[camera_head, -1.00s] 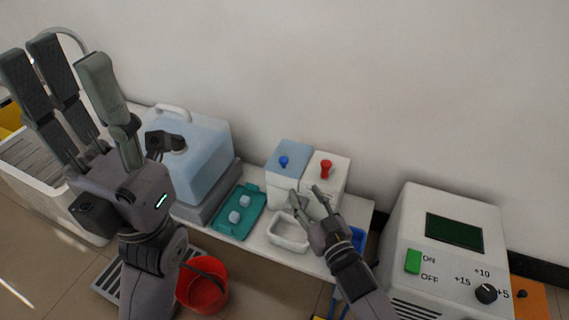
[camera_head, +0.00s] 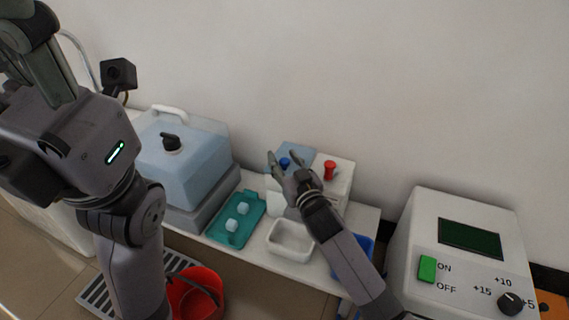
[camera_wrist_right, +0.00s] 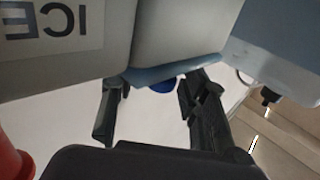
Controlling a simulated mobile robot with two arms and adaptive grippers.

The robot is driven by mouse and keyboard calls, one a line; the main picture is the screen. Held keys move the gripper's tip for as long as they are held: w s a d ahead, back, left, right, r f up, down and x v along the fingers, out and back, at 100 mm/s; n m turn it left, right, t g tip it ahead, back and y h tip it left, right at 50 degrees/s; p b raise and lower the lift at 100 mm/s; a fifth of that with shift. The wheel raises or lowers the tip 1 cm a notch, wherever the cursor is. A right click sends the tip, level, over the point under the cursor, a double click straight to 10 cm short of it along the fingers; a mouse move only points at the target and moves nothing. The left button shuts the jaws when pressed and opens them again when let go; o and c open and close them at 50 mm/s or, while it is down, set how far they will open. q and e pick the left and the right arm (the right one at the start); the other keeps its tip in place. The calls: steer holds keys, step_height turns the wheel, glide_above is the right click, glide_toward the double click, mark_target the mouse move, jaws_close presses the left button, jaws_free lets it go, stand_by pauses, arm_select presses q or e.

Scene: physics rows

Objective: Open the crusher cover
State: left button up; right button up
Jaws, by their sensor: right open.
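The ice crusher is a white box (camera_head: 336,188) with a light blue cover (camera_head: 299,150) on its left part. A small blue knob (camera_head: 284,162) stands on the cover, which lies flat and closed. My right gripper (camera_head: 282,157) is open, its two fingers on either side of the blue knob in the head view. In the right wrist view the knob (camera_wrist_right: 163,86) shows between the open fingers (camera_wrist_right: 155,98), beside the blue cover edge; contact cannot be told.
A red knob (camera_head: 329,169) sits on the crusher's right part. A white tray (camera_head: 291,239) and a teal tray (camera_head: 235,219) with pale cubes are in front. A blue-lidded machine (camera_head: 185,149) stands left, a control box (camera_head: 440,215) right. A red bucket (camera_head: 196,293) is below.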

jaws_close()
stand_by(0.5)
stand_by(0.3)
